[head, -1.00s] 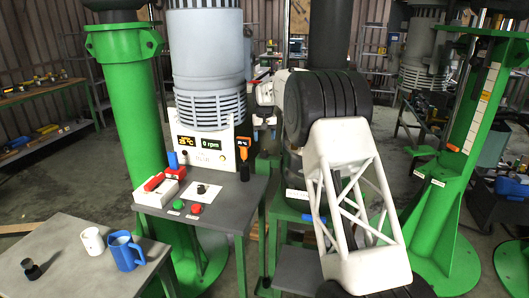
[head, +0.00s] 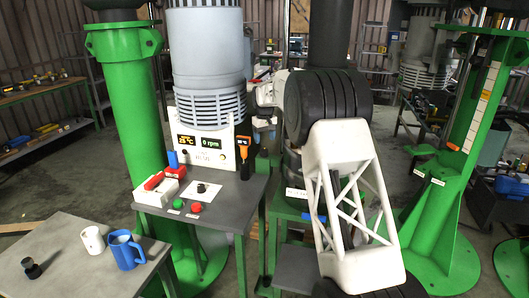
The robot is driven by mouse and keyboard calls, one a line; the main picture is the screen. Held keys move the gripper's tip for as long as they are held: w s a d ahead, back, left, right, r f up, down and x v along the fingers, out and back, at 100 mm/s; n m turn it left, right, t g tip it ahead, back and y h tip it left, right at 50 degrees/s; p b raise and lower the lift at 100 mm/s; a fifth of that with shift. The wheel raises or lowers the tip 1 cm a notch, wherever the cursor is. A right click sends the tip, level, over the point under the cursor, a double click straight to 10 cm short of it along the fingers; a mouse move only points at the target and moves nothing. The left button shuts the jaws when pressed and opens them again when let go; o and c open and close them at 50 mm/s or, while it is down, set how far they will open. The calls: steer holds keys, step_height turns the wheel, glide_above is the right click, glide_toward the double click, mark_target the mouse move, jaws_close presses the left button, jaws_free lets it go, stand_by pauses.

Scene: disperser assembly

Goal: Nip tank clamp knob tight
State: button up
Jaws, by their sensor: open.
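My arm rises from the bottom right, and its black joint and white link cover the middle of the head view. Its far end reaches behind the console's right side, by a dark rounded vessel (head: 293,162) that may be the tank. The fingers of my gripper cannot be made out there. I cannot pick out the tank clamp knob; the arm hides much of that area. The control console (head: 205,152) reads 0 rpm on its green display.
The console table (head: 228,218) holds a red-handled switch box (head: 155,190), a green button (head: 178,204) and a red button (head: 196,207). A nearer table (head: 70,236) holds a white mug (head: 92,240), a blue mug (head: 124,250) and a black knob-like part (head: 32,267). Green columns (head: 130,110) stand around.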

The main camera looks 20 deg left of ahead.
mark_target(264, 150)
steer(key=shift+f, duration=3.5)
steer(key=c, duration=0.9)
